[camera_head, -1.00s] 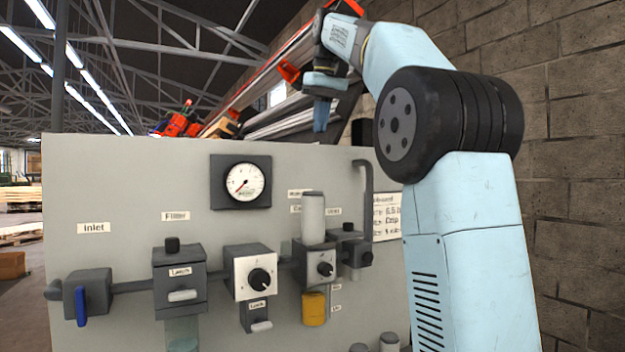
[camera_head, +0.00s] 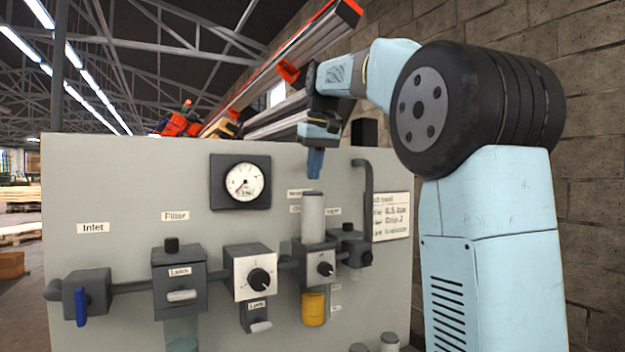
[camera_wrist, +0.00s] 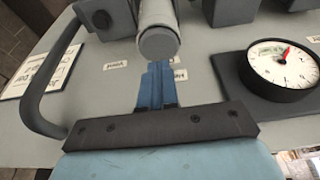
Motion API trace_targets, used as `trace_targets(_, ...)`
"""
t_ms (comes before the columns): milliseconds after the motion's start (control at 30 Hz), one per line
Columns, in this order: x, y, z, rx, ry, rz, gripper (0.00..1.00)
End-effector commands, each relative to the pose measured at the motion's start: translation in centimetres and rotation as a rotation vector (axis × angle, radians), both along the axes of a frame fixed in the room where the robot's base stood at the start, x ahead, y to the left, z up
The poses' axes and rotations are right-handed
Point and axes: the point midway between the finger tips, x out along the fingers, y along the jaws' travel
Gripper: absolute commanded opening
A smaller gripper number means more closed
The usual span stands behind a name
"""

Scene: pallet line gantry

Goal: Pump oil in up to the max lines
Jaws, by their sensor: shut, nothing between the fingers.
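My gripper (camera_head: 315,163) points down with its blue fingers shut and empty, just above the grey cylinder (camera_head: 312,217) on the lubricator block (camera_head: 319,262). In the wrist view the shut fingers (camera_wrist: 156,68) point towards the round cap of the cylinder (camera_wrist: 158,42); I cannot tell whether they touch it. A yellow bowl (camera_head: 313,309) hangs under the block. The max lines and oil level are too small to make out. Several small labels sit near the cylinder, one partly hidden behind it.
A gauge (camera_head: 243,182) is on the panel, left of the cylinder. A grey pipe (camera_head: 366,205) rises at its right. An inlet valve with a blue lever (camera_head: 80,306), a filter block (camera_head: 178,280) and a regulator (camera_head: 250,272) line the panel. A brick wall stands right.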

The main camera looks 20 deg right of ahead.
Motion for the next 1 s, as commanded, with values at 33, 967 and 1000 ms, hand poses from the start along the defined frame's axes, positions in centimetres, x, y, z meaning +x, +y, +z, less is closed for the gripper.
trace_targets(33, -0.1, 0.0, -0.7, 0.000, 0.002, 0.000, 0.00)
trace_targets(967, 0.0, 0.1, -4.5, 0.000, 0.002, 0.001, 0.00)
trace_targets(1000, 0.0, 0.1, -4.5, 0.000, 0.003, 0.001, 0.00)
